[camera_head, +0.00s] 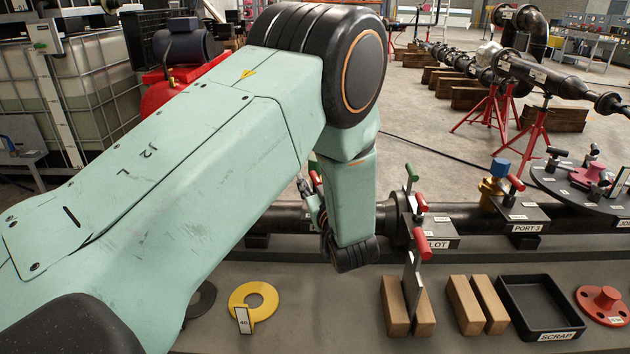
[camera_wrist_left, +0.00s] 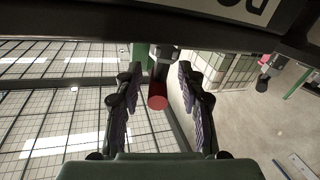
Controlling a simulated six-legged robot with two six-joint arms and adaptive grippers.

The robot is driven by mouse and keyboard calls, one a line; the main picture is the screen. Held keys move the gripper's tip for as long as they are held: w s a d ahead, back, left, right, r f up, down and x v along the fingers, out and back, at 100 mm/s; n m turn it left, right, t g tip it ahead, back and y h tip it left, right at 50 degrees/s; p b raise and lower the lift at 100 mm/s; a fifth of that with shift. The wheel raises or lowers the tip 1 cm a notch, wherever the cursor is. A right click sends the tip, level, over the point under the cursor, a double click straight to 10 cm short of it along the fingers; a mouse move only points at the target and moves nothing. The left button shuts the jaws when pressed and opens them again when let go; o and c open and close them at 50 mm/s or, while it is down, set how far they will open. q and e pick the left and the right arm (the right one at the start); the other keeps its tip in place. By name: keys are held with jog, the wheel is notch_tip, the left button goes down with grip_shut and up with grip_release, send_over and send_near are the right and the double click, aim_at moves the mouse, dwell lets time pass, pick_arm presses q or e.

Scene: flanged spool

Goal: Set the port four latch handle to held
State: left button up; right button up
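In the left wrist view a latch handle with a red end (camera_wrist_left: 158,102) sits between the two dark, ridged fingers of my left gripper (camera_wrist_left: 157,80). The fingers are spread, with a gap on each side of the handle. In the head view my left gripper (camera_head: 316,208) is partly hidden behind my left arm, beside the dark pipe. A red handle (camera_head: 316,178) shows just above it. No port four label is readable, so I cannot confirm which port this handle belongs to. My right gripper is out of view.
A pipe flange station with red (camera_head: 421,243) and green (camera_head: 411,172) handles stands right of my arm. A PORT 3 block (camera_head: 527,228) is further right. The bench holds a yellow ring (camera_head: 262,297), wooden blocks (camera_head: 465,307) and a black scrap tray (camera_head: 507,283).

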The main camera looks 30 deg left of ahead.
pick_arm(q)
jog(key=shift+d+r, duration=0.15)
jog(key=shift+d, duration=0.1)
jog(key=c, duration=0.5)
grip_shut()
jog(key=shift+s+a, duration=0.1)
jog(key=shift+m+t+h+p, duration=0.45)
jog(key=shift+m+t+h, duration=0.25)
jog(key=shift+t+h, duration=0.1)
jog(key=shift+m+t+h+p, duration=0.5)
jog(key=shift+m+t+h, duration=0.5)
jog(key=shift+h, duration=0.4)
